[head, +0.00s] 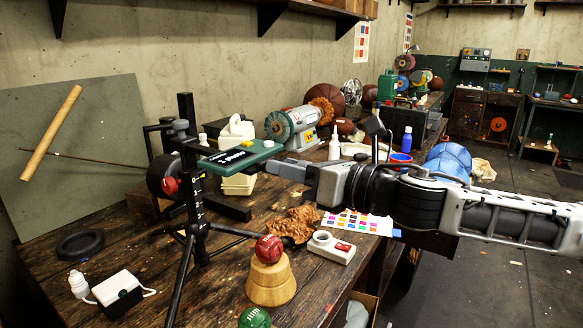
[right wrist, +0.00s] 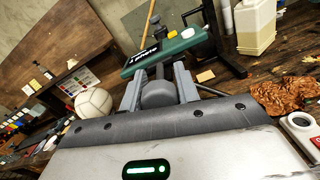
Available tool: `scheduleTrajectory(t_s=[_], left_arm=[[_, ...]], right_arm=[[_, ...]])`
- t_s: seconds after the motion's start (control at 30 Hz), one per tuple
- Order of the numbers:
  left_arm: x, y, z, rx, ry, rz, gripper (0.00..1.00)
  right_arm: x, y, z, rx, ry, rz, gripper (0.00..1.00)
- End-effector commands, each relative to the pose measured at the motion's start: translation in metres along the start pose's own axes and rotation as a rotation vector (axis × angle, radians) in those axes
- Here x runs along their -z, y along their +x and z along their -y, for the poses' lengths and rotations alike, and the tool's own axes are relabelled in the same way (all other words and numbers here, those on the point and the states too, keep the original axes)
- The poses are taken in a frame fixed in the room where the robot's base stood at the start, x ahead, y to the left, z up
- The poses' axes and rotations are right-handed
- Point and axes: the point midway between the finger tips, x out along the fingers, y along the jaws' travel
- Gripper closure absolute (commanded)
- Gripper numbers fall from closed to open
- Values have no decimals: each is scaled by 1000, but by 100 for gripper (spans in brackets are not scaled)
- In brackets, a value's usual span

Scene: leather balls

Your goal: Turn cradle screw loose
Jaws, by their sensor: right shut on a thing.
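My right gripper (head: 272,166) reaches in from the right, just below and beside a green plate with white lettering (head: 240,153). In the right wrist view its fingers (right wrist: 158,92) are shut on a dark grey round knob (right wrist: 158,95), which looks like the cradle screw. The green plate (right wrist: 165,52) lies just beyond the knob. A black tripod stand (head: 190,215) with a graduated post stands to the left of the plate. A dark round part with a red ball (head: 169,186) is on the stand. My left gripper is not seen.
A red ball on a wooden stand (head: 270,270), a brown crumpled lump (head: 290,224) and a white device (head: 332,247) lie on the workbench (head: 215,285) below my arm. A bench grinder (head: 293,125) stands behind. A black ring (head: 80,245) lies at the left.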

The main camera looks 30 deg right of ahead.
Motion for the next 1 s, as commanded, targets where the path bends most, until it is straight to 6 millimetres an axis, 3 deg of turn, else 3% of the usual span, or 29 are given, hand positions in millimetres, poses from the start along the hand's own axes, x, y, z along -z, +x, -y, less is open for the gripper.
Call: scheduleTrajectory(t_s=[0.33, 0.37, 0.43, 0.83, 1.0], left_arm=[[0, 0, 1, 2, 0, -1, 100], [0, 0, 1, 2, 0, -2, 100], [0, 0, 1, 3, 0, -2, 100], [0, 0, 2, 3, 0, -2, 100], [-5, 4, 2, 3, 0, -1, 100]], right_arm=[[1, 0, 0, 0, -6, -1, 91], [1, 0, 0, 0, -6, -1, 66], [1, 0, 0, 0, -6, -1, 47], [0, 0, 0, 0, -4, 0, 47], [2, -12, 2, 3, -6, 1, 47]])
